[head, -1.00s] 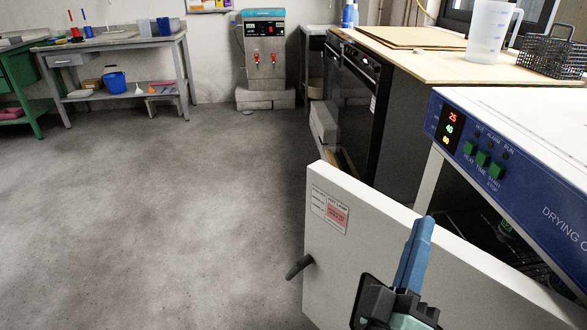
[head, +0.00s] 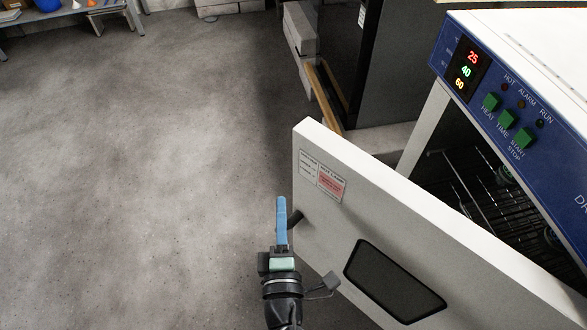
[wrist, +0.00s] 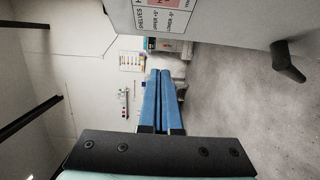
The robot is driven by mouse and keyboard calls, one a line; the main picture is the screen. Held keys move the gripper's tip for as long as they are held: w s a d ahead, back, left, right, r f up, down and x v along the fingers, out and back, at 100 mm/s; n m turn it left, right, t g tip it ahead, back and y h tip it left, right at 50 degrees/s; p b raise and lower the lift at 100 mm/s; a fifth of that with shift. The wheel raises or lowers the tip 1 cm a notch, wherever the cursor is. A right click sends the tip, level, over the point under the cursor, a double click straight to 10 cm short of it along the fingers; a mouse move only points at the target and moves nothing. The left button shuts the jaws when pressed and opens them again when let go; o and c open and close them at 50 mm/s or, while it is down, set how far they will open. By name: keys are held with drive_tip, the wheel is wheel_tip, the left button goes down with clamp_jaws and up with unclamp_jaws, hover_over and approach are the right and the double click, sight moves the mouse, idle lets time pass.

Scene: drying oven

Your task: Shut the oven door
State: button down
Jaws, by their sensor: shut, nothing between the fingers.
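The oven door (head: 330,225) is a white panel with labels and a dark window (head: 393,280). It stands open, swung out from the drying oven (head: 490,100), with a gap into the oven's inside. A dark handle (head: 295,218) sticks out near the door's free edge. My gripper (head: 281,205) has blue fingers shut together with nothing between them. It is on the outer side of the door, close to the handle in the head view; whether it touches is unclear. In the wrist view the fingers (wrist: 160,75) point past the door (wrist: 230,15), and the handle (wrist: 288,62) is at the right, apart from them.
Wire shelves (head: 480,195) show inside the oven. A dark cabinet (head: 385,75) and pale blocks (head: 300,35) stand behind the door. The grey floor (head: 140,180) to the left is clear. A workbench (head: 85,12) is at the far left.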

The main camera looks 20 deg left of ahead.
sight(294, 158)
drive_tip(key=shift+w+a, duration=0.15)
drive_tip(key=shift+w, duration=1.4)
drive_tip(key=shift+w+a, duration=0.2)
drive_tip(key=shift+w, duration=1.3)
drive_tip(key=shift+w+a, duration=0.15)
drive_tip(key=shift+w, duration=1.4)
